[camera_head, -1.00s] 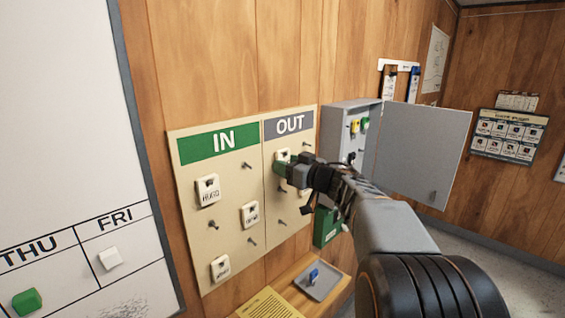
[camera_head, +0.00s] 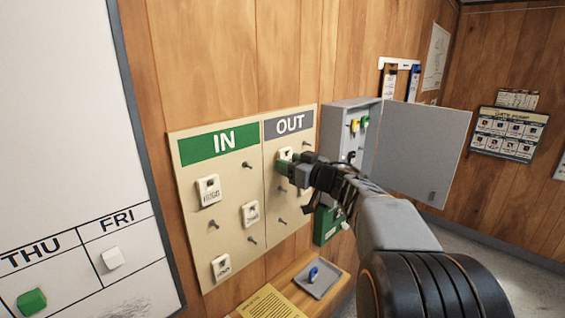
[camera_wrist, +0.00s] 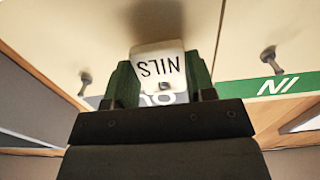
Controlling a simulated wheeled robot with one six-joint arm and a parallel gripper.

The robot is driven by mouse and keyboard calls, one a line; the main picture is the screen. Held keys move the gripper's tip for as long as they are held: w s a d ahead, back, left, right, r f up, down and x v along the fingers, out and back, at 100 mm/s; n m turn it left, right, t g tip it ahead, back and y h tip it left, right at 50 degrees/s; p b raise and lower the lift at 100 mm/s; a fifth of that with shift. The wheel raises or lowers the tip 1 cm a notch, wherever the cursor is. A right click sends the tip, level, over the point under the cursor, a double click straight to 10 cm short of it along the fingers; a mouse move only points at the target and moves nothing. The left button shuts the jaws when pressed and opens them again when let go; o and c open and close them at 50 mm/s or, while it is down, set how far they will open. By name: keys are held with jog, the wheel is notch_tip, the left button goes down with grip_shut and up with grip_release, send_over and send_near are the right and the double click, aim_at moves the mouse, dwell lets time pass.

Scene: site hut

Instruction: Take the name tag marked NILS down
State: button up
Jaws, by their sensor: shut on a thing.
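The name tag marked NILS (camera_wrist: 158,68) is white and shows upside down in the wrist view, between the green fingers of my gripper (camera_wrist: 160,85). In the head view the tag (camera_head: 285,154) is at the top of the OUT side of the board, partly hidden by my gripper (camera_head: 285,165). My gripper is shut on the tag. I cannot tell whether the tag still hangs on its peg, as the peg behind it is hidden.
The cream board (camera_head: 232,178) has IN and OUT sides with bare pegs. Several other white tags hang under IN. An open grey key cabinet (camera_head: 345,118) is right of the board. Below are a ledge with a grey tray (camera_head: 322,286) and a yellow sheet (camera_head: 268,304).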

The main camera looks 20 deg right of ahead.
jog(key=p+v, duration=0.1)
jog(key=v, duration=0.5)
dwell(0.7)
